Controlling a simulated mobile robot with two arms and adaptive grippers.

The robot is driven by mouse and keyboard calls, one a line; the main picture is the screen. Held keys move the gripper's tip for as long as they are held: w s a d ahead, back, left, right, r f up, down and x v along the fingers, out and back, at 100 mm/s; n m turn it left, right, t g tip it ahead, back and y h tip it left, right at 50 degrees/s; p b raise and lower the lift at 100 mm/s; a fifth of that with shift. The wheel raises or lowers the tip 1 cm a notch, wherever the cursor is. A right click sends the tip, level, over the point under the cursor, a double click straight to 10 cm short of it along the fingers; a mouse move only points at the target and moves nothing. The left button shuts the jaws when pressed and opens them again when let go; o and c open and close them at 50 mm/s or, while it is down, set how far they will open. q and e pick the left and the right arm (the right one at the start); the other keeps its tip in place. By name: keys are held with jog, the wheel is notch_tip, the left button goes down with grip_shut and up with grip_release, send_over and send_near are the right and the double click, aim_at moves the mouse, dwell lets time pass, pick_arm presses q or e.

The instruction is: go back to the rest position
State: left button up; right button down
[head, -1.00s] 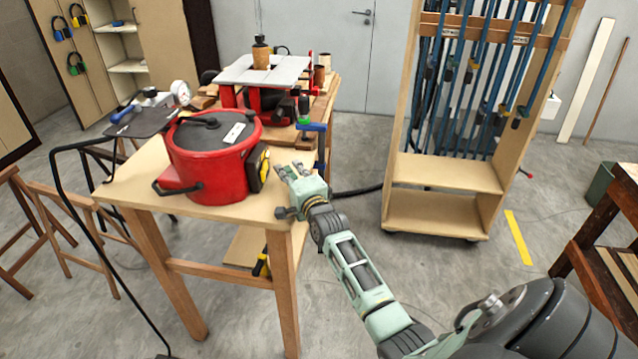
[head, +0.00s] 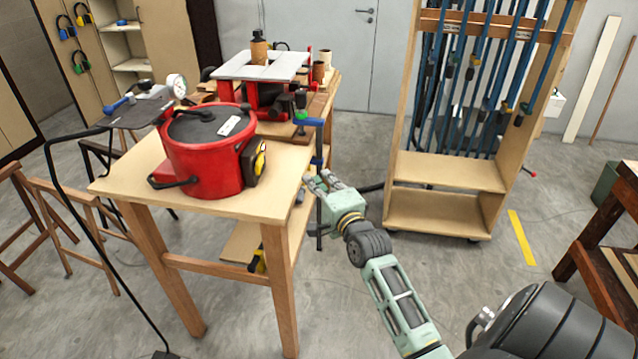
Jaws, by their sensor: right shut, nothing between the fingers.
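My right gripper (head: 322,182) is pale green and grey. It is in the air just off the right edge of the wooden table (head: 235,207), with its fingers pointing toward the upper left. It is shut and holds nothing. My right arm runs from it to the lower right corner. The red pot (head: 207,160) with a dark lid stands on the table, to the left of the gripper and apart from it. My left gripper does not show.
A clamp rack (head: 445,210) with blue clamps stands at the right back. A workbench (head: 615,225) is at the right edge. A second bench carries a red machine (head: 262,72) behind the pot. A black cable (head: 62,235) hangs at the left.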

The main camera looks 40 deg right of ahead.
dwell(0.5)
jog(key=s+a+f+n+g+y, duration=0.1)
jog(key=s+a+f+n+g, duration=0.3)
jog(key=f, duration=0.9)
jog(key=s+a+f+n+g+y, duration=0.1)
jog(key=s+a+f+n, duration=0.3)
jog(key=f, duration=0.9)
jog(key=s+a+f+n+g+y, duration=0.1)
jog(key=s+a+f+n+g, duration=0.35)
jog(key=f, duration=0.85)
jog(key=s+a+f+n+g, duration=0.2)
jog(key=s+f, duration=0.4)
jog(key=s, duration=0.7)
jog(key=s+a+f+n+g, duration=0.2)
jog(key=s+f+n, duration=0.3)
jog(key=s, duration=0.8)
jog(key=s+a+f+n+g+y, duration=0.1)
jog(key=s+a+f+n+g, duration=0.2)
jog(key=s+f, duration=0.6)
jog(key=s, duration=0.4)
jog(key=shift+s+a+n, duration=0.25)
jog(key=shift+a+n, duration=0.1)
jog(key=shift+w+f, duration=0.1)
